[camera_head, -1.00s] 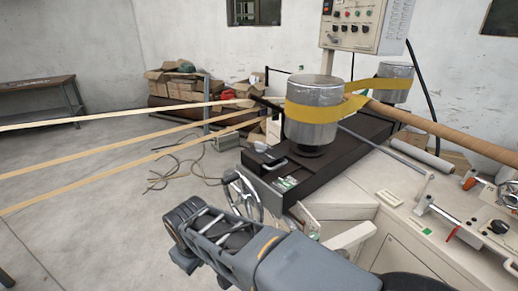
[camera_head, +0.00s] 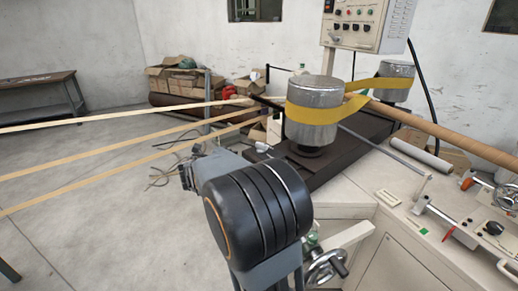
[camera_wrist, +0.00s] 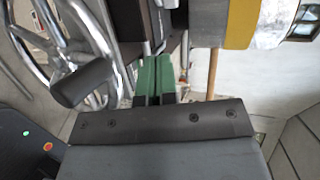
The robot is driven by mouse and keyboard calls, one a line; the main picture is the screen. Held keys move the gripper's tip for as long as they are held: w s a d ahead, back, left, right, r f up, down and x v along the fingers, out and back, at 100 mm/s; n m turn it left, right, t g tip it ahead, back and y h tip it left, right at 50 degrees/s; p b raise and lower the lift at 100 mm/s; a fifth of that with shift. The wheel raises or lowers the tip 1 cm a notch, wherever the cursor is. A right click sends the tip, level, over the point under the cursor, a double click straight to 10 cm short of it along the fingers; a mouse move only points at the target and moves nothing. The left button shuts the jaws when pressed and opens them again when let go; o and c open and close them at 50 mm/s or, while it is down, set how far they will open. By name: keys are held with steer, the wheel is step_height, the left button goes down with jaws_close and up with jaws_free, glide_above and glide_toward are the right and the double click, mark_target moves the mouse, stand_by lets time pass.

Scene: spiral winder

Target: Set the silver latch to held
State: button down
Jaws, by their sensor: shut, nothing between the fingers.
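My gripper (camera_wrist: 157,78) shows in the wrist view, its green fingers together and empty. Silver rods or bars (camera_wrist: 152,40) lie just beyond the fingertips, close to them; I cannot tell whether they touch. In the head view my arm's dark round joint hides the gripper. A small silver piece (camera_head: 263,147) shows at the near end of the dark machine bed. I cannot tell whether it is the silver latch, nor how it is set.
A spoked handwheel (camera_wrist: 85,35) with a black knob (camera_wrist: 82,83) is close left of my fingers. Another handwheel (camera_head: 326,268) is right of my arm. The silver drum (camera_head: 313,112) carries a yellow belt (camera_head: 330,108).

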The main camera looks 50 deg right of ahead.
steer(key=shift+w+d+r+n, duration=0.15)
steer(key=shift+w+n, duration=0.05)
steer(key=shift+n, duration=0.2)
steer(key=b, duration=0.1)
glide_toward(263, 148)
steer(key=x, duration=0.5)
steer(key=shift+f, duration=0.3)
steer(key=shift+w+d, duration=0.25)
steer(key=shift+d, duration=0.75)
steer(key=shift+a, duration=0.1)
